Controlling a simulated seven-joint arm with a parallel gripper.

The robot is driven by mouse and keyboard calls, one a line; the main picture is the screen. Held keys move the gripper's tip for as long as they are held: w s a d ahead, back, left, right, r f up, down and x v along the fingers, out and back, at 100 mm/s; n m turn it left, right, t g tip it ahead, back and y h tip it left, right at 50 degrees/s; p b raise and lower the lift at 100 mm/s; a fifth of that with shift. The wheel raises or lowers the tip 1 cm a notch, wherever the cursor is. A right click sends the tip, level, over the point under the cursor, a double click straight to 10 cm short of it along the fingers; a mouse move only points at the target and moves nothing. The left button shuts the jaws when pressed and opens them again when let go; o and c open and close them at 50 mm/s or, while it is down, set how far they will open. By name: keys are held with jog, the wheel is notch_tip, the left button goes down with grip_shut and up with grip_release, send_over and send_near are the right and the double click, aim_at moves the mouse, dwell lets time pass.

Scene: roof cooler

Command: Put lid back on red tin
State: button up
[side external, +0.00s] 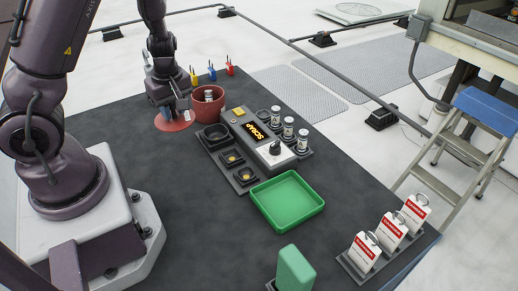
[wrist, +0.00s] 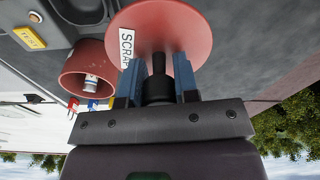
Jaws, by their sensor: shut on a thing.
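The red tin (side external: 199,109) stands open near the far edge of the dark table, with a small white cylinder (side external: 209,95) inside it. The tin also shows at the left in the wrist view (wrist: 79,58). My gripper (side external: 180,108) is shut on the dark knob (wrist: 158,88) of the red lid (side external: 171,124). The lid is just left of the tin in the side view, apart from its opening. In the wrist view the round lid (wrist: 190,25) carries a white label reading "SCRAP", partly covered by a finger.
A green tray (side external: 288,200), green block (side external: 294,268) and red-white tags (side external: 392,232) are nearer. Coloured clips (side external: 212,72) stand behind the tin.

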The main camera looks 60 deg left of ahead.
aim_at(193, 117)
jog(key=w+d+m, duration=0.1)
jog(key=m, duration=0.1)
jog(key=w+d+r+m, duration=0.1)
jog(key=m, duration=0.2)
jog(key=w+d+m+t, duration=0.1)
jog(key=m, duration=0.1)
jog(key=shift+w+r, duration=0.35)
jog(key=w+d+r+m, duration=0.3)
jog(key=d+m, duration=0.3)
jog(key=d, duration=0.2)
jog(key=w+d+r+m+h, duration=0.1)
jog(key=w+d+r+m, duration=0.2)
jog(key=w+d+m, duration=0.2)
jog(key=d+m, duration=0.2)
jog(key=d, duration=0.1)
jog(key=shift+t, duration=0.3)
